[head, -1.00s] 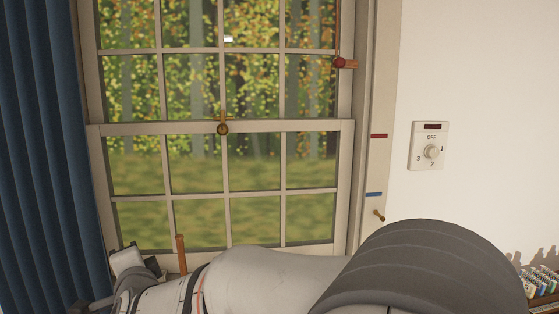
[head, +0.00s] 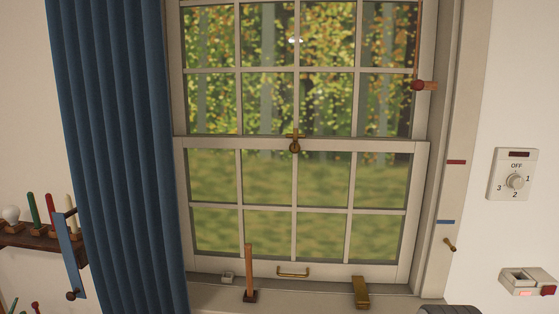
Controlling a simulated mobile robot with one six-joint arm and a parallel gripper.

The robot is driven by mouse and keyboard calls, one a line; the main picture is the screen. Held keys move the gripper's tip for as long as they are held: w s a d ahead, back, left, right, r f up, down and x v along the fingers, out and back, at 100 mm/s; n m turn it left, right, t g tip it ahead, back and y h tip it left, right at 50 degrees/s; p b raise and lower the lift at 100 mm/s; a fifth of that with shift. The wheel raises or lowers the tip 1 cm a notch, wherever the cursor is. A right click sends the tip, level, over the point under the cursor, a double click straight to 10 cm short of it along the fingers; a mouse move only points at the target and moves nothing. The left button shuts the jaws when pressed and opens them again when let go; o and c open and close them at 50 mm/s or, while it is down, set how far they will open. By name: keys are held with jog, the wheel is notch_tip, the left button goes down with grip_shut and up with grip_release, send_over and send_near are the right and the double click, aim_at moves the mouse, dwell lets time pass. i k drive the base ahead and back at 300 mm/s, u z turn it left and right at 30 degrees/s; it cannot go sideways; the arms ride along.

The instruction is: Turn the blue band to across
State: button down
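The blue band (head: 72,255) is a flat blue strip at the left, beside the left edge of the blue curtain (head: 120,150). It stands nearly upright with a slight tilt. A dark knob (head: 72,295) shows at its lower end, and a dark piece is at its upper end. The curtain hangs in folds left of the window. My gripper is not in view; only a dark part of my arm shows at the bottom right edge.
A dark shelf (head: 20,236) left of the band holds a bulb and coloured sticks. A wooden peg (head: 249,272) and a brass block (head: 360,292) stand at the sill. A dial (head: 515,181) and a box with a red button (head: 527,283) are on the right wall.

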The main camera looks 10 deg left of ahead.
aim_at(61, 224)
jog(key=u, duration=1.05)
jog(key=k, duration=0.4)
jog(key=u, duration=0.75)
jog(key=i, duration=0.85)
jog(key=z, duration=0.45)
